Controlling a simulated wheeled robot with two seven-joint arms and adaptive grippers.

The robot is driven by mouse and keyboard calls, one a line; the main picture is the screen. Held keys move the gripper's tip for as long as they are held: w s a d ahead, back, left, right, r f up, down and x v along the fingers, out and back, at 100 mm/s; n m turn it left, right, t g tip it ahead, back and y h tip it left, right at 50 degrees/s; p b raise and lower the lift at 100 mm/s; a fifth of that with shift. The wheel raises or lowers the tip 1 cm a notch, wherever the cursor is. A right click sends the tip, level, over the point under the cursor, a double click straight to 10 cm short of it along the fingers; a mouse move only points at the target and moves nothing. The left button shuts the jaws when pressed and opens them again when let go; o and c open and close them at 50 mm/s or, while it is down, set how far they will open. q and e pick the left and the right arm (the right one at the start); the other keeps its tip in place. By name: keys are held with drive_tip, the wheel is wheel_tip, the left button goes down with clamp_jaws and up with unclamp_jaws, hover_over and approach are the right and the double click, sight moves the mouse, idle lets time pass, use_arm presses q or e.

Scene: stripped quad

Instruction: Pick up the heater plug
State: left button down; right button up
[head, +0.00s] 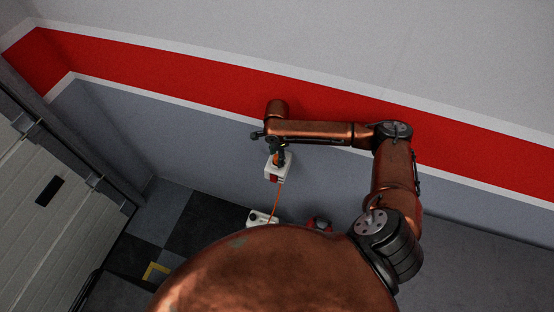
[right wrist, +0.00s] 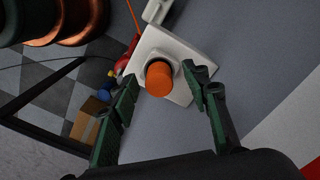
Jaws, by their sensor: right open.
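The heater plug (right wrist: 159,79) is a round orange plug seated in a white wall socket box (right wrist: 188,50) in the right wrist view. The box (head: 278,170) also shows in the head view, with an orange cable hanging below it. My right gripper (right wrist: 163,84) is open, with its two dark green fingers on either side of the plug in the picture. I cannot tell whether either finger touches it. In the head view the right gripper (head: 278,152) is small and dark over the top of the box, hiding the plug. My left gripper is not in view.
The box is on a grey wall with a red stripe (head: 200,77). A white item (head: 262,217) and a red item (head: 320,223) are low down by the wall. A cardboard box (right wrist: 88,118) lies on the checkered floor. A shutter door (head: 50,190) is at left.

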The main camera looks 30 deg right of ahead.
drive_tip(key=shift+s+f, duration=0.1)
drive_tip(key=shift+f, duration=0.2)
drive_tip(key=shift+c, duration=0.4)
clamp_jaws()
